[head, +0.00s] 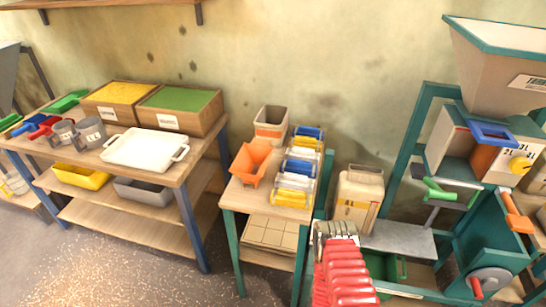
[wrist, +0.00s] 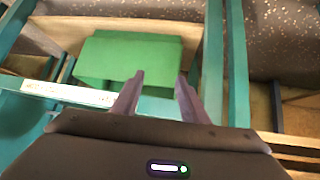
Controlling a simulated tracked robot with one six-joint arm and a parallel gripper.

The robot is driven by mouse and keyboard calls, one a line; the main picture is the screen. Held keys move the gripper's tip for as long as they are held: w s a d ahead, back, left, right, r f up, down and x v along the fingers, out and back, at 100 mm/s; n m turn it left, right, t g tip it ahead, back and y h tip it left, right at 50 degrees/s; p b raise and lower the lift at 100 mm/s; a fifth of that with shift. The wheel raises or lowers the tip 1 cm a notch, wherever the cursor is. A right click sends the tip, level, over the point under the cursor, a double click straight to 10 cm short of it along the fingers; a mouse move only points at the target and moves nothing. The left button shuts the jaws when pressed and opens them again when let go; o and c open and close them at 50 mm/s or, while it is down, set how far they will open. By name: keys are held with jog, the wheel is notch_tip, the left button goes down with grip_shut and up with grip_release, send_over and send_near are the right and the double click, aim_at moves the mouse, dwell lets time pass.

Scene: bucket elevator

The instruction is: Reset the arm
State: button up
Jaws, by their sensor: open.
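My gripper (wrist: 160,78) shows in the wrist view with its two fingers apart and nothing between them. A green bin (wrist: 128,58) lies beyond the fingertips, inside a teal frame; whether the fingers touch it cannot be told, but a gap seems to show. In the head view my red ribbed arm rises from the bottom middle, in front of the machine's lower part. A green bin (head: 390,268) shows just right of the arm, partly hidden by it. My fingers cannot be made out in the head view.
The elevator machine with its hopper (head: 497,62) stands at right, with a green handle (head: 440,190) and an orange handle (head: 517,215) sticking out. A small table (head: 240,203) holds colored rollers (head: 297,168) and an orange scoop bucket (head: 252,163). A workbench with a white tray (head: 145,148) stands left.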

jog(key=s+a+r+n+g+y, duration=0.15)
jog(key=a+r+g, duration=0.3)
jog(key=r, duration=1.05)
jog(key=a+r+n+g+y, duration=0.1)
jog(key=a+r+g+y, duration=0.3)
jog(key=r, duration=1.1)
jog(key=s+r+t, duration=0.2)
jog(key=s+r, duration=0.3)
jog(key=r, duration=0.9)
jog(key=s+r+n+t+h, duration=0.1)
jog(key=s+r, duration=0.5)
jog(key=r, duration=0.8)
jog(key=s+r+n+t, duration=0.1)
jog(key=s+r, duration=0.4)
jog(key=r, duration=0.8)
jog(key=shift+s+d+r+t, duration=0.15)
jog(key=shift+s+r+t, duration=0.2)
jog(key=shift+t, duration=0.5)
jog(key=shift+w, duration=0.1)
